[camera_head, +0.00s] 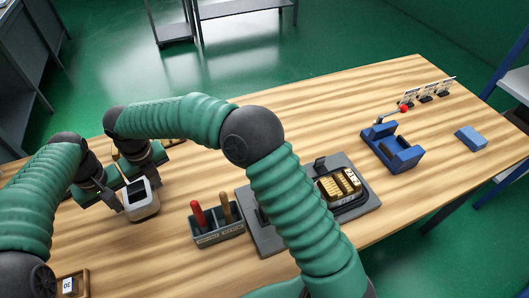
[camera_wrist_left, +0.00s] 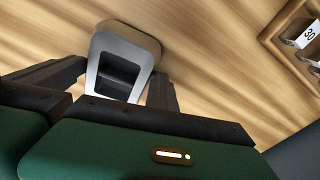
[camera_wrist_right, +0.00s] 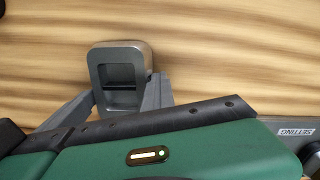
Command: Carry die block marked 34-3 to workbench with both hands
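A grey block with rounded edges and a dark recess (camera_head: 140,207) stands on the wooden workbench top (camera_head: 300,112) at the left; I cannot read a 34-3 mark on it. It also shows in the left wrist view (camera_wrist_left: 140,47) and right wrist view (camera_wrist_right: 141,54). My left gripper (camera_head: 119,205) is at its left side, fingers spread with the block between or just beyond them. My right gripper (camera_head: 156,181) is at its far right side, fingers likewise spread. Whether any finger touches the block is unclear.
A holder (camera_head: 218,236) carries red- and tan-handled tools. Right of it, a grey fixture (camera_head: 258,236) holds brass pieces (camera_head: 340,184). A blue device (camera_head: 393,151), a blue block (camera_head: 470,138) and small signs (camera_head: 427,93) stand farther right. A wooden tray (camera_wrist_left: 276,32) holds pieces marked 30.

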